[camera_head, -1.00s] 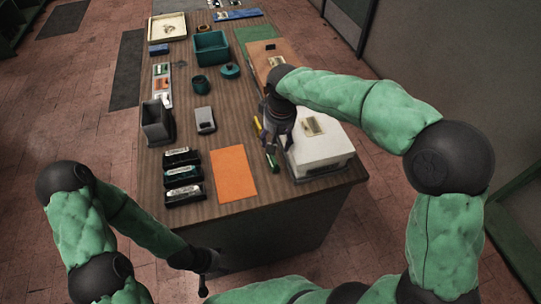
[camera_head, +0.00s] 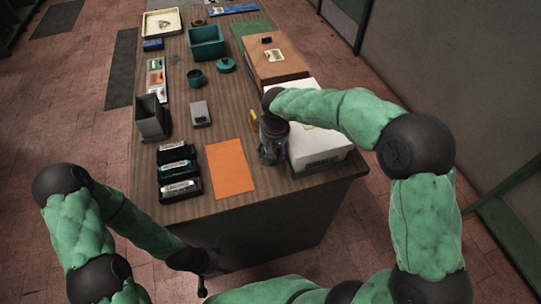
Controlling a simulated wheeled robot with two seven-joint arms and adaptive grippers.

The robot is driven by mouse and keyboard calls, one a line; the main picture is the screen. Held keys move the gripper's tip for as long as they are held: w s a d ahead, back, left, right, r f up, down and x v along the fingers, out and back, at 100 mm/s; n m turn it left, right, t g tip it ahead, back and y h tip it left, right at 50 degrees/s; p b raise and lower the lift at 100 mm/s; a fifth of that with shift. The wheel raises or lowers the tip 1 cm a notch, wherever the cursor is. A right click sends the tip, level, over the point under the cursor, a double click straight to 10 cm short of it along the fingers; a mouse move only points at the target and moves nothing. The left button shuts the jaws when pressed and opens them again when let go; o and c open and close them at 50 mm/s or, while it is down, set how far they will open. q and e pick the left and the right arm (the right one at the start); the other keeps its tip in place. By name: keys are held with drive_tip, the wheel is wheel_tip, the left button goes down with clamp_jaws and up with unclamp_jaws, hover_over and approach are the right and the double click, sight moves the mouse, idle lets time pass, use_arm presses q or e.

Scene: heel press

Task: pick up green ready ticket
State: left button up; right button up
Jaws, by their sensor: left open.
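A small rack (camera_head: 148,87) at the table's left edge holds tickets, one white and one orange (camera_head: 156,79). The lowest ticket (camera_head: 157,91) looks pale; I cannot tell whether it is the green ready ticket. My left gripper (camera_head: 202,289) hangs low in front of the table, small in view, open and apart from everything on top. My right gripper (camera_head: 270,157) points down beside the white box (camera_head: 318,154). Its fingers are dark and partly hidden, and I cannot tell whether they hold anything. A yellow thing (camera_head: 254,118) shows just behind it.
Three dark stamp-like blocks (camera_head: 178,169) and an orange sheet (camera_head: 231,169) lie near the front. A grey holder (camera_head: 153,117), a grey device (camera_head: 200,113), a teal bin (camera_head: 207,42) and a brown box (camera_head: 275,64) stand farther back. Bare wood lies mid-table.

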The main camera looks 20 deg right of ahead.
drive_tip(key=c, duration=0.9)
drive_tip(key=shift+r, duration=0.1)
